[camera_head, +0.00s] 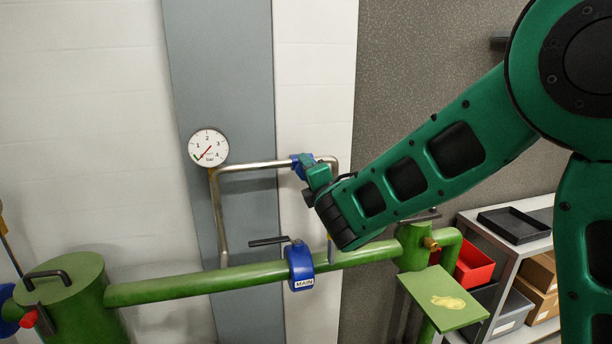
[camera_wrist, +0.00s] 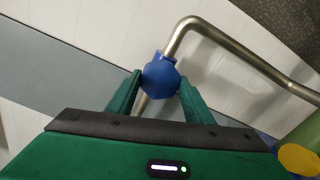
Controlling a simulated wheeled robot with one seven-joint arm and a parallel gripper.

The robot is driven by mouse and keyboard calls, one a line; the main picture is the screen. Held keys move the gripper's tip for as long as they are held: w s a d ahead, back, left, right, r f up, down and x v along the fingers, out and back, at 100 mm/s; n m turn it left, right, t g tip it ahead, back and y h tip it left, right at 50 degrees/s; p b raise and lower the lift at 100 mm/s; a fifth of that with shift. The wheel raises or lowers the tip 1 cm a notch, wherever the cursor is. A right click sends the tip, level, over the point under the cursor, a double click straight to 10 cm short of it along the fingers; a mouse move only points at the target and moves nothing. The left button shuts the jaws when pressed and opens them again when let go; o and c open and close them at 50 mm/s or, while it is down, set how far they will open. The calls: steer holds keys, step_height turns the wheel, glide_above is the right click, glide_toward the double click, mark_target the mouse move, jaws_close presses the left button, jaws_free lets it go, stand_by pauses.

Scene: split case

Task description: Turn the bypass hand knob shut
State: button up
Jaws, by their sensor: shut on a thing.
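The blue bypass hand knob (camera_wrist: 161,80) sits on the thin metal bypass pipe (camera_wrist: 255,60). In the head view the knob (camera_head: 299,166) is partly hidden by my gripper (camera_head: 312,170). In the wrist view my gripper (camera_wrist: 158,92) has one green finger on each side of the knob and is shut on it. The knob's face is many-sided and shows no readable mark. The bypass pipe rises from the green main pipe (camera_head: 200,285) and runs across above it.
A blue MAIN valve (camera_head: 300,266) with a dark lever sits on the main pipe below my gripper. A pressure gauge (camera_head: 208,147) stands at the bypass pipe's left corner. A green vessel (camera_head: 62,300) is at left, a shelf with bins (camera_head: 515,260) at right.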

steer(key=m, duration=1.8)
steer(key=shift+d+f, duration=0.2)
steer(key=shift+d, duration=0.1)
steer(key=shift+m, duration=0.4)
steer(key=o, duration=1)
steer(key=shift+o, duration=0.2)
steer(key=shift+a+r, duration=0.1)
